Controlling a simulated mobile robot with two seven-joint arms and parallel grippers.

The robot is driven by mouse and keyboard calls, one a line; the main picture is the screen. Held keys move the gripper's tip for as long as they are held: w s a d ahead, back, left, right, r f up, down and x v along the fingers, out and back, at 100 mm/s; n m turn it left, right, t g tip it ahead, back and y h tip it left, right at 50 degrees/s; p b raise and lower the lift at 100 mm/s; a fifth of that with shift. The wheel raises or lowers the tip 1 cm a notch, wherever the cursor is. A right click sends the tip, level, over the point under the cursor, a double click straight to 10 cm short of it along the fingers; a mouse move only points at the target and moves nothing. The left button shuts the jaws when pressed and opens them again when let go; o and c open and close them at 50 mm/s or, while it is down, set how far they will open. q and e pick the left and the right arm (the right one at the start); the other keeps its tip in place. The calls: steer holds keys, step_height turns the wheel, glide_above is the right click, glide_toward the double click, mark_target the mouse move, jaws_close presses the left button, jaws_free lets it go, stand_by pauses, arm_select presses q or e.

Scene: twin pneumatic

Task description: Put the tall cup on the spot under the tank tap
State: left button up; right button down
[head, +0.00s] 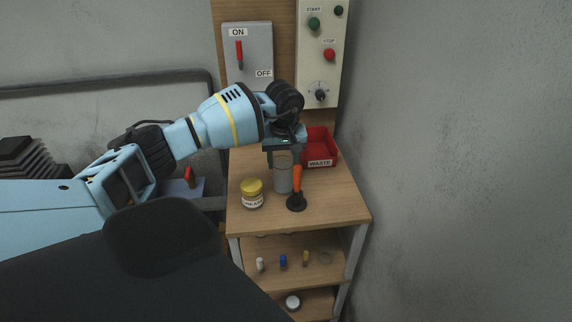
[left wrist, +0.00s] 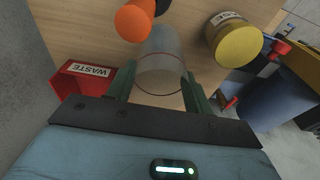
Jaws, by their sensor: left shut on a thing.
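A tall, clear grey cup (head: 283,181) stands upright at the bench top's middle, between a yellow-lidded jar and an orange-handled tool. My left gripper (head: 284,153) reaches over the bench from the left and is shut on the cup's upper part. In the left wrist view the cup (left wrist: 160,60) sits between the two green fingers (left wrist: 158,88). I cannot tell whether its base touches the wood. A small red handle (head: 190,177) shows left of the bench, partly behind my arm; I cannot tell whether it is the tank tap. The spot is not recognisable. My right gripper is not in view.
The yellow-lidded jar (head: 252,193) and the orange-handled tool (head: 297,187) stand close to the cup. A red WASTE bin (head: 321,150) is behind. The bench's front right (head: 340,205) is clear. A switch panel (head: 247,52) and START/STOP box (head: 320,85) hang behind.

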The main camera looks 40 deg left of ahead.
arm_select(q)
steer(key=shift+f, duration=0.6)
steer(key=shift+f, duration=0.2)
steer(key=o, duration=1.3)
steer(key=shift+o, duration=0.2)
steer(key=shift+r, duration=0.1)
step_height(320, 180, up, 12)
steer(key=s+d, duration=0.1)
steer(key=shift+d, duration=0.2)
